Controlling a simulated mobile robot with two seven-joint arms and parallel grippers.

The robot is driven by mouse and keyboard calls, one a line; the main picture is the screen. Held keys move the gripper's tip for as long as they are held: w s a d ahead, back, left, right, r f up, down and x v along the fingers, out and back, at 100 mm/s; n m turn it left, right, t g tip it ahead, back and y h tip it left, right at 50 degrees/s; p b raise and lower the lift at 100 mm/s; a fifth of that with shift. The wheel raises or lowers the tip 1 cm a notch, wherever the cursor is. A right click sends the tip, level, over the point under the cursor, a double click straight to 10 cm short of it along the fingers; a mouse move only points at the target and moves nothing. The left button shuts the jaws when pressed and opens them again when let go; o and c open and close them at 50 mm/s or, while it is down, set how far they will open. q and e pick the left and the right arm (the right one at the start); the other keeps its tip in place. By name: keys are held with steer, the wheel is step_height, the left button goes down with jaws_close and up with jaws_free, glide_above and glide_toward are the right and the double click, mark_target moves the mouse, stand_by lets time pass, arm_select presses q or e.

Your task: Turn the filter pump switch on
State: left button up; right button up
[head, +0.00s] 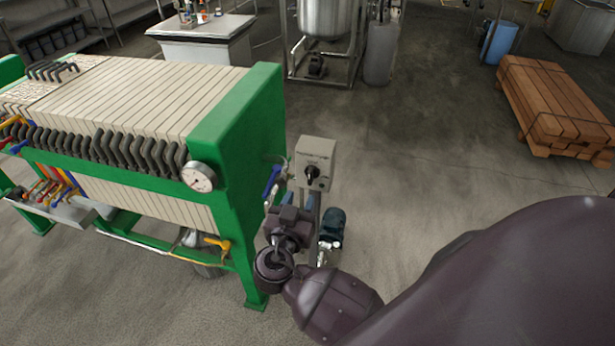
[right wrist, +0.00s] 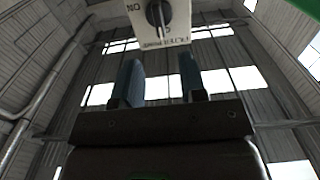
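The filter pump switch is a black rotary knob (head: 312,174) on the front of a pale grey box (head: 317,152), on a post beside the green filter press. In the right wrist view the knob (right wrist: 158,13) is at the top edge. Its light bar looks roughly vertical there, and an upside-down "ON" label is to its left; the box is partly cut off. My right gripper (head: 289,203) is just below and left of the box, pointing up. Its two blue-grey fingers (right wrist: 160,80) are apart with nothing between them, clear of the knob. My left gripper is out of view.
The green filter press (head: 235,125) with pale plates and a pressure gauge (head: 199,177) stands close on the left. A small dark green motor (head: 332,223) is beside the post. A timber stack (head: 555,100) lies at the right. The floor between is clear.

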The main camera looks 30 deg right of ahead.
mark_target(309, 177)
steer(key=p+x, duration=0.1)
steer(key=x, duration=0.6)
steer(key=shift+w+d+p, duration=0.1)
steer(key=shift+w+p, duration=0.1)
steer(key=shift+p, duration=0.15)
steer(key=shift+c, duration=0.4)
jaws_close()
